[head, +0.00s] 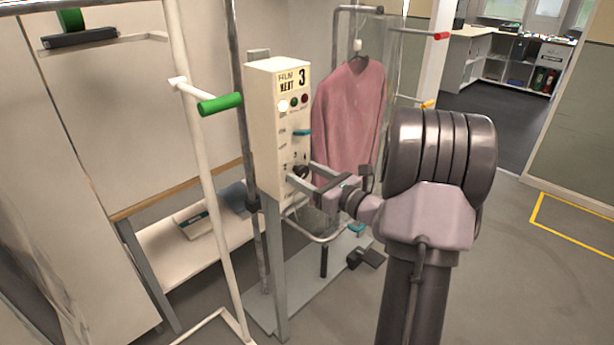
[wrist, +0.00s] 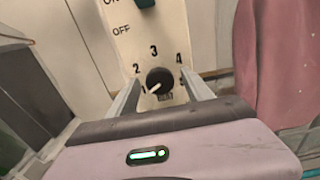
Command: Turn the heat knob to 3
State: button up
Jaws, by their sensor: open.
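The heat knob (wrist: 159,80) is a round black dial on a cream control box (head: 268,130). Numbers ring it in the wrist view, with 3 at the top, 2 at upper left and 4 at upper right. Its pale pointer mark points to the lower left, near the 1. My gripper (wrist: 162,92) is open, with one finger on each side of the knob; I cannot tell whether either touches it. In the head view the knob (head: 301,172) is partly hidden by my gripper (head: 305,178). A label on the box reads HEAT 3.
A pink shirt (head: 348,118) hangs right of the box. A white rail post with a green handle (head: 220,104) stands left of it. A teal switch (head: 302,132) sits above the knob. A low white bench (head: 180,250) is at left. Open floor lies at right.

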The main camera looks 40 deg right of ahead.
grip_shut()
jog(key=shift+r+p, duration=0.1)
jog(key=shift+p, duration=0.35)
